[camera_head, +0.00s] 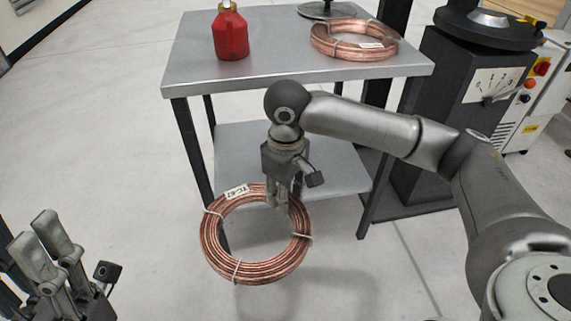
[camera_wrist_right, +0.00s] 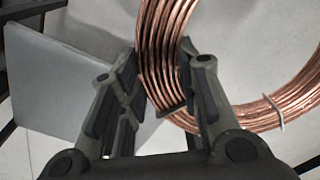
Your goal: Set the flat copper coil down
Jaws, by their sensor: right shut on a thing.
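A flat copper coil (camera_head: 213,240) with white ties and a small white printed tag hangs in front of the metal table, below the height of its top. My right gripper (camera_head: 279,203) points down and is shut on the coil's far right rim. In the right wrist view the coil's strands (camera_wrist_right: 158,50) pass between the two fingers. The coil looks clear of the table, but its exact gap to the lower shelf cannot be told. My left gripper (camera_head: 45,246) is at the lower left, empty, with its fingers apart.
The metal table (camera_head: 280,75) bears a red bottle (camera_head: 230,35), a second copper coil (camera_head: 325,42) and a dark round base (camera_head: 325,9) at the back. Its lower shelf (camera_head: 335,170) looks bare. A dark machine (camera_head: 445,90) stands to the right. The table top's middle is clear.

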